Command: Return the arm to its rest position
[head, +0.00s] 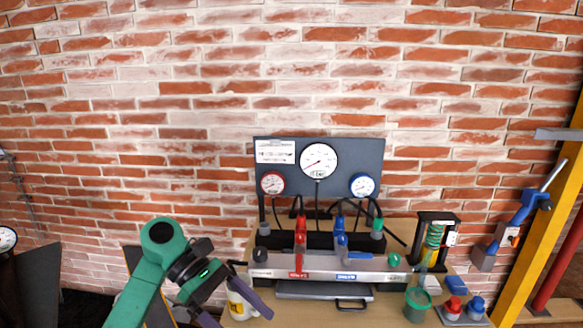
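My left arm (148,285) is green and comes in from the lower left. Its dark wrist bends toward the lower right, and my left gripper (232,311) shows two dark purple fingers spread apart, in front of the bench's left end. The fingers look empty, and the lower one runs near the bottom edge. A white and yellow bottle (238,304) shows partly behind the gripper; I cannot tell how close they are. My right arm and gripper are not in view.
A panel (340,172) with gauges stands against the brick wall. Before it are a manifold (325,267) with red and blue valve handles and a grey drawer (322,291). A green cup (417,304) and a spring stand (436,240) stand right, near a yellow post (553,220).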

